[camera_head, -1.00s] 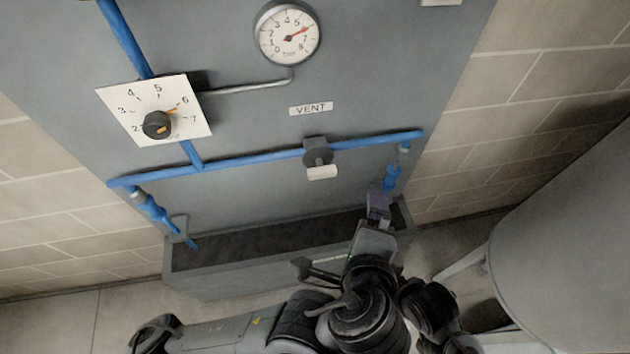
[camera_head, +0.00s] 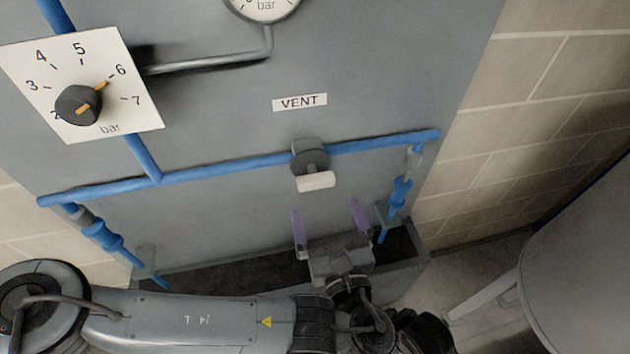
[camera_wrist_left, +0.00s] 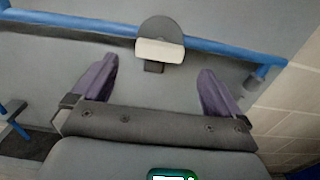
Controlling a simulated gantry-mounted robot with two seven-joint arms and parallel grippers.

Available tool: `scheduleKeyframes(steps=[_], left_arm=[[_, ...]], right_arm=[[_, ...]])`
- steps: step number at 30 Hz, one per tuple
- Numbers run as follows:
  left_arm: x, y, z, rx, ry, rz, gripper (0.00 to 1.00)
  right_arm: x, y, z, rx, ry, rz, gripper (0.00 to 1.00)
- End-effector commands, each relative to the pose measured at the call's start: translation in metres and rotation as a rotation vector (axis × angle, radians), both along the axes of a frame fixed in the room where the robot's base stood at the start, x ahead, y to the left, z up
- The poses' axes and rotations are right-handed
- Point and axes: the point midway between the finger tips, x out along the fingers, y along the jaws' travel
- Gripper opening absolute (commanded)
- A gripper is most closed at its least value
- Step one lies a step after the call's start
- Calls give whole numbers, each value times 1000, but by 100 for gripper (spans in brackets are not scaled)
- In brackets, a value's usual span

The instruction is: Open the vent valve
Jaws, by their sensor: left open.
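The vent valve (camera_head: 311,157) is a dark grey round body with a pale handle (camera_head: 316,181) on its lower side, set on the blue horizontal pipe below the VENT label (camera_head: 300,102). In the left wrist view the valve (camera_wrist_left: 160,31) and its pale handle (camera_wrist_left: 160,51) show ahead, between and beyond the fingertips. My left gripper (camera_head: 329,219) is open and empty, its two purple fingers pointing up toward the handle. It is below the handle and apart from it. It also shows in the left wrist view (camera_wrist_left: 156,80). My right gripper is not in view.
A blue pipe (camera_head: 225,170) crosses the grey panel, with blue fittings hanging at left (camera_head: 102,235) and right (camera_head: 400,193). A dial plate (camera_head: 82,86) with a black knob is at upper left. A dark trough (camera_head: 205,280) lies below. A large grey rounded body (camera_head: 585,265) stands at right.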

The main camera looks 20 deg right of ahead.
Motion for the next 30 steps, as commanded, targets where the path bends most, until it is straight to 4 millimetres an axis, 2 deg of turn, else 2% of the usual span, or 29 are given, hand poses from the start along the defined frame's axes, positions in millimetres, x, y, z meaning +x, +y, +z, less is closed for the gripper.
scheduleKeyframes(steps=[9, 15, 21, 29, 30], left_arm=[[52, -7, 0, -2, -1, 3, 100], [74, -11, 0, -3, 1, 1, 100], [83, -13, 0, -2, 1, -1, 100], [84, -13, 0, -3, 1, -1, 100], [84, -13, 0, -3, 1, -1, 97]], right_arm=[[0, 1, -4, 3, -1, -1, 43], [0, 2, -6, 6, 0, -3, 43], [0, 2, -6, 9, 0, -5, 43], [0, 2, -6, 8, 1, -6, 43], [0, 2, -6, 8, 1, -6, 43]])
